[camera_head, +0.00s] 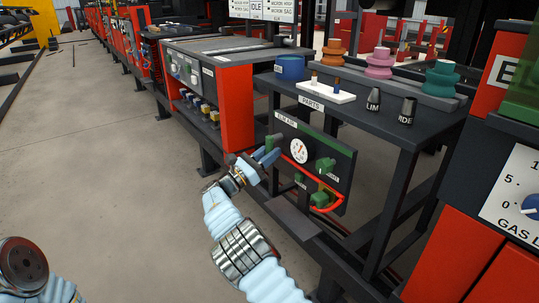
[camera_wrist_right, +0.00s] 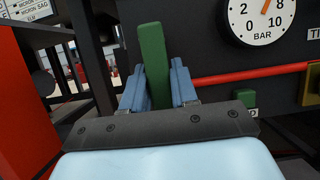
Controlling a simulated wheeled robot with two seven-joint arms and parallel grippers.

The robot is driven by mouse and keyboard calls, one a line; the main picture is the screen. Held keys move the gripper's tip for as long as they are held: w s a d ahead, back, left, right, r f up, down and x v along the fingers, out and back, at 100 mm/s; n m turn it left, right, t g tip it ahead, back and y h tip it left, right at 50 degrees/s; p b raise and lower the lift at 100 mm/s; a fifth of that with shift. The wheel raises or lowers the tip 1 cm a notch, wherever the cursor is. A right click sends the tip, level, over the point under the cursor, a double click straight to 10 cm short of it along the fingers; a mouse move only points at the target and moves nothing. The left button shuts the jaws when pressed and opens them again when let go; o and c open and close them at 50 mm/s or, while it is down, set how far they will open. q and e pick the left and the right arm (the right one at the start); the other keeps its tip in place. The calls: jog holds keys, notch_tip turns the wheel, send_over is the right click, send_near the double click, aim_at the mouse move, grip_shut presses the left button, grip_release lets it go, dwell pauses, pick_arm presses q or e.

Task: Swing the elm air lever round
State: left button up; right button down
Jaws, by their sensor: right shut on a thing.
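The elm air panel (camera_head: 318,153) is a dark board below the parts table, with a white round gauge (camera_head: 298,150) and green fittings. The gauge also shows in the right wrist view (camera_wrist_right: 263,18), marked BAR. The green lever (camera_wrist_right: 152,62) stands nearly upright in the right wrist view, between the two blue fingers of my right gripper (camera_wrist_right: 156,88). My right gripper (camera_head: 266,158) is shut on the lever at the panel's left side; the fingers partly hide it in the head view. My left gripper is out of view.
A red hose (camera_head: 325,188) curves along the panel's lower right. Above is the dark parts table (camera_head: 397,135) with a white tray (camera_head: 326,92), a blue tub (camera_head: 289,67) and coloured spools (camera_head: 378,63). A red cabinet (camera_head: 237,108) stands left of the panel. Floor (camera_head: 100,150) at left is clear.

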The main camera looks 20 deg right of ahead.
jog(key=shift+f, duration=0.1)
jog(key=c, duration=1)
grip_release()
jog(key=shift+o, duration=0.2)
jog(key=v, duration=1.4)
jog(key=shift+w, duration=0.1)
